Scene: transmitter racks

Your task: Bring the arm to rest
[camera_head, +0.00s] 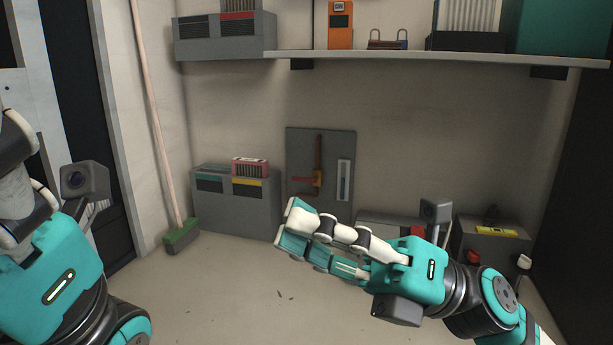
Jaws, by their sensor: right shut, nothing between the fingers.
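My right gripper (288,225) comes in from the lower right, teal and white, and points left above the floor. Its fingers are closed together with nothing between them. It is in front of the lower back wall, and its fingers and wrist partly hide the things behind them. My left gripper (22,195) is at the left edge, with its teal body below and its white finger links partly cut off by the picture's edge. I cannot tell whether its fingers are open or shut.
A shelf (430,57) with several items crosses the back wall above. Below are a grey bin (235,210), a grey tool board (303,150) and a grey box (490,245) at right. A broom (181,236) leans in the left corner. The floor (215,290) between my arms is mostly clear.

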